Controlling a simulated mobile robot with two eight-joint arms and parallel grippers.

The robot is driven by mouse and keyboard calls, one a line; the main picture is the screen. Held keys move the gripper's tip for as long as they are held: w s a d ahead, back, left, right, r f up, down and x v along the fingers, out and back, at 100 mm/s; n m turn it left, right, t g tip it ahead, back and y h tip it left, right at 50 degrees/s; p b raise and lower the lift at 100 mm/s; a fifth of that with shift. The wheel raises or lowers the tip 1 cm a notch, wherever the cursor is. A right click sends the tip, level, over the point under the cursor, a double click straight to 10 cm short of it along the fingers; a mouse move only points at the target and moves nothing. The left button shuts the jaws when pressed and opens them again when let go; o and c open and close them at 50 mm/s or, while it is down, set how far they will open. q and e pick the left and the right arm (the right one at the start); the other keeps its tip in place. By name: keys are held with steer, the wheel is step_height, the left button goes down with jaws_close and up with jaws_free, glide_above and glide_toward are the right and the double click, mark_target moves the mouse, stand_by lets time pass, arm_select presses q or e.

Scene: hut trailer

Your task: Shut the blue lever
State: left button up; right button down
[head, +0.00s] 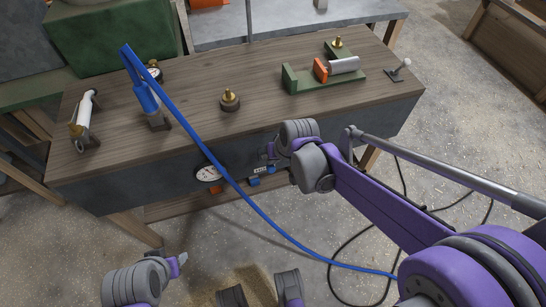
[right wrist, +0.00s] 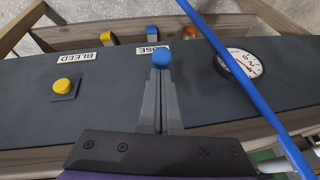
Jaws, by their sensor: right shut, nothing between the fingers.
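In the right wrist view a round blue knob, the visible end of the blue lever (right wrist: 162,58), stands at the tips of my right gripper (right wrist: 160,76). The fingers are shut with nothing between them. The knob lies just beyond the tips; I cannot tell whether they touch it. The rest of the lever is hidden behind the fingers, beside a label ending in "OSE" (right wrist: 154,50). In the head view my right gripper (head: 268,156) is at the bench's front panel, partly hidden by its own wrist.
A yellow knob (right wrist: 64,85) labelled "BLEED" and a round gauge (right wrist: 241,64) are on the panel (right wrist: 110,105). A blue hose (head: 240,187) hangs in front of it. Tools and fittings stand on the wooden bench (head: 200,85); a black cable lies on the floor.

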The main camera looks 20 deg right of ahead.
steer(key=shift+s+f+t, duration=0.4)
steer(key=shift+f+t, duration=0.05)
steer(key=shift+t, duration=0.05)
arm_select(q)
step_height(320, 180, down, 9)
steer(key=w+b, duration=0.1)
steer(key=b, duration=0.6)
steer(key=shift+b, duration=0.35)
arm_select(e)
step_height(320, 180, down, 8)
steer(key=s+t, duration=0.2)
steer(key=t, duration=0.3)
steer(key=shift+s+n+t, duration=0.3)
steer(key=shift+f, duration=0.15)
